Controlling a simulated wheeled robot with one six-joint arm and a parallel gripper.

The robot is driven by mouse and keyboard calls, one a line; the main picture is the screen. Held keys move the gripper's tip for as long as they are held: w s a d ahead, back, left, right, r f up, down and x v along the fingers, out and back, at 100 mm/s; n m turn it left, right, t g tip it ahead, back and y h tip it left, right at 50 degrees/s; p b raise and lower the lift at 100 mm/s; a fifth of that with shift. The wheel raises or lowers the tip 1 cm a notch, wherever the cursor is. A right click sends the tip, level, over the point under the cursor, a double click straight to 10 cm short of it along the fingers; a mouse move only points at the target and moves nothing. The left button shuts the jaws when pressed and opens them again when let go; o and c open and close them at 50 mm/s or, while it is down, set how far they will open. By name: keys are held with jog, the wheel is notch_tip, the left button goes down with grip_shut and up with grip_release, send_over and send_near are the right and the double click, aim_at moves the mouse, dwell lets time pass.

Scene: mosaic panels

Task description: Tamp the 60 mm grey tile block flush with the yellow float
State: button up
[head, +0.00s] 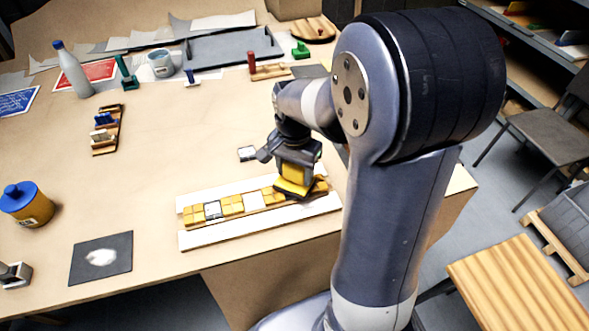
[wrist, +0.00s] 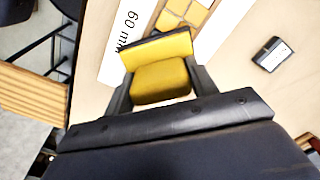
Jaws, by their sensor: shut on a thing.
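My gripper (head: 297,158) is shut on the yellow float (head: 293,188), whose dark-edged base sits over the right part of a tile row. In the wrist view the float (wrist: 160,82) fills the space between the fingers of my gripper (wrist: 162,88). I cannot tell if its base touches the tiles. One grey-framed, pale-topped tile block (head: 212,210) stands in the row, left of the float. The row's other visible tiles (head: 232,205) are yellow and pale. Tiles under the float are hidden.
A small dark-sided block (head: 247,153) lies behind the row. A black mat (head: 101,258) and yellow jar (head: 27,203) are left. Open tabletop lies between.

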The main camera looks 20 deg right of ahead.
jog(key=shift+f+b, duration=0.5)
jog(key=shift+f, duration=0.15)
dwell(0.7)
jog(key=shift+s+f, duration=0.15)
jog(key=shift+f, duration=0.1)
dwell(1.1)
notch_tip(320, 180, up, 7)
jog(key=p, duration=0.6)
jog(key=shift+r, duration=0.2)
jog(key=shift+f, duration=0.1)
dwell(0.3)
